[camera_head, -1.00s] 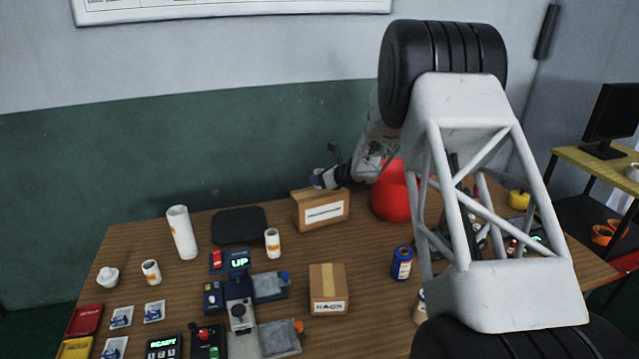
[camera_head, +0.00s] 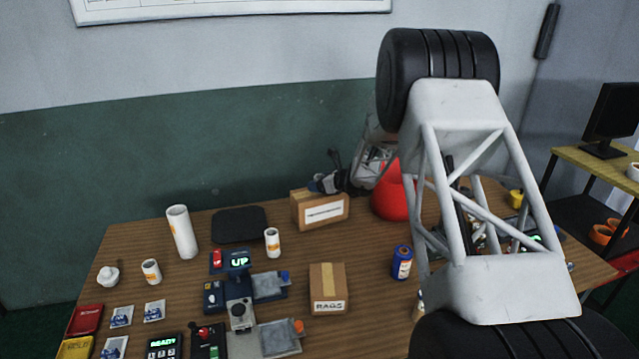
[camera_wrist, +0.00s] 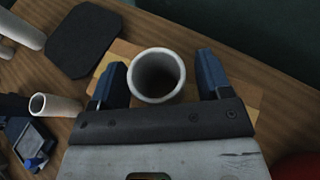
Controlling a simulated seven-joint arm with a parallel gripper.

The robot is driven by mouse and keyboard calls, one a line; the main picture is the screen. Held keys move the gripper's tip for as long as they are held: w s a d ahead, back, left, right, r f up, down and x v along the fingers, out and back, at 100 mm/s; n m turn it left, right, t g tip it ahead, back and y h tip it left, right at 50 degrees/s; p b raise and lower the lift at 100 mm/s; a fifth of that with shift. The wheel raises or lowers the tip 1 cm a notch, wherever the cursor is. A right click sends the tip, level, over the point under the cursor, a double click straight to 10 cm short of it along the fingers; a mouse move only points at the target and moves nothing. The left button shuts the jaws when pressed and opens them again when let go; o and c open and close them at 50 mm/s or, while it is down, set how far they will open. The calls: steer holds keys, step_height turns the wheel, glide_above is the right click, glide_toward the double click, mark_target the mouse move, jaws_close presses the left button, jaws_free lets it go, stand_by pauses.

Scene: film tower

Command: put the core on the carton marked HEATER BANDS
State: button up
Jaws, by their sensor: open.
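A cardboard carton (camera_head: 308,215) with a white label stands at the back of the table; the label is too small to read. My gripper (camera_head: 322,184) is at its top. In the wrist view my gripper (camera_wrist: 161,82) is open, with one blue finger on each side of a pale hollow core (camera_wrist: 136,88). The core's open end faces the camera, and the tan carton top (camera_wrist: 246,96) shows around and below it. The core appears to stand on the carton, but its base is hidden. I cannot make the core out clearly in the head view.
A carton marked RAGS (camera_head: 328,290) stands nearer the front. A white roll (camera_head: 272,243), a tall white tube (camera_head: 182,233) and a black mat (camera_head: 238,225) are to the left. A red round object (camera_head: 393,200) stands close on the right, a blue can (camera_head: 402,263) in front of it.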

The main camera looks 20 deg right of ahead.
steer(key=shift+r, duration=0.15)
steer(key=v, duration=1.2)
steer(key=shift+d, duration=0.1)
stand_by(0.6)
steer(key=s+a+r+n+g, duration=0.2)
steer(key=s+a+r+n, duration=0.35)
steer(key=s, duration=0.25)
steer(key=s+a+r+n+g+h, duration=0.1)
steer(key=s+a+r+n+g, duration=0.35)
steer(key=s, duration=0.45)
steer(key=s+a+r+n+g, duration=0.1)
steer(key=s+a+r+n, duration=0.4)
steer(key=s+a, duration=0.25)
steer(key=s+r+n+h, duration=0.1)
steer(key=s+n+h, duration=0.6)
steer(key=s, duration=2.3)
steer(key=n, duration=0.6)
steer(key=shift+g, duration=0.35)
